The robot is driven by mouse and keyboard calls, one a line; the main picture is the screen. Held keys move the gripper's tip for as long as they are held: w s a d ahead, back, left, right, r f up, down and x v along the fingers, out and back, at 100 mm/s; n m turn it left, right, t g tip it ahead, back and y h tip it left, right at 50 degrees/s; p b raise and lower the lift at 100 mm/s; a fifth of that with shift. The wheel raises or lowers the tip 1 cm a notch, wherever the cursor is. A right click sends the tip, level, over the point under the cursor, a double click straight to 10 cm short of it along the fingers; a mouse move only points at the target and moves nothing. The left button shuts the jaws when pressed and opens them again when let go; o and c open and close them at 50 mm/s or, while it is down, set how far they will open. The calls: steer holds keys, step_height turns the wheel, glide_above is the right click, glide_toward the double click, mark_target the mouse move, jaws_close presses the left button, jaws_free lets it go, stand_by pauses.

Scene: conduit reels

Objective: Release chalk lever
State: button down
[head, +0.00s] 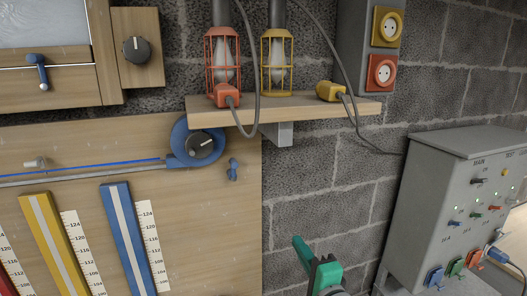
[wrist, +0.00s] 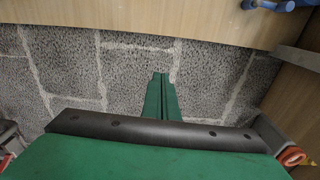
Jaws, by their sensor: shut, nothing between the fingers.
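A round blue chalk reel (head: 180,138) with a dark knob (head: 201,145) is mounted at the upper right of the wooden board, and a blue line runs left from it. No label shows which part is the chalk lever. My green gripper (head: 299,241) is in front of the block wall, right of the board and below the shelf, apart from these parts. In the wrist view its green fingers (wrist: 160,76) are together and empty. A blue part (wrist: 268,4) shows at that view's top edge.
A wooden shelf (head: 290,113) above my gripper holds a red caged lamp (head: 209,60), a yellow caged lamp (head: 264,65) and plugs with hanging cables. A grey switch cabinet (head: 430,190) stands at right. Bare block wall (head: 335,200) lies between board and cabinet.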

steer(key=s+a+f+n+h, duration=0.1)
steer(key=s+f+h, duration=0.1)
steer(key=s+f, duration=0.55)
steer(key=s+a+f+n+g+h, duration=0.15)
steer(key=s+f, duration=0.25)
steer(key=f, duration=0.7)
steer(key=s+a+f+n+h, duration=0.1)
steer(key=s+f+n+h, duration=0.1)
steer(key=s+f, duration=0.55)
steer(key=s+a+f+n, duration=0.1)
steer(key=s+a+n, duration=0.1)
steer(key=s, duration=0.6)
steer(key=s+a+f+n, duration=0.1)
steer(key=s+a+n, duration=0.1)
steer(key=s+n, duration=0.3)
steer(key=s+a+f+n, duration=0.1)
steer(key=s+a+n, duration=0.1)
steer(key=s, duration=0.9)
steer(key=shift+s+n, duration=0.4)
steer(key=shift+n, duration=0.45)
steer(key=shift+g+y, duration=0.25)
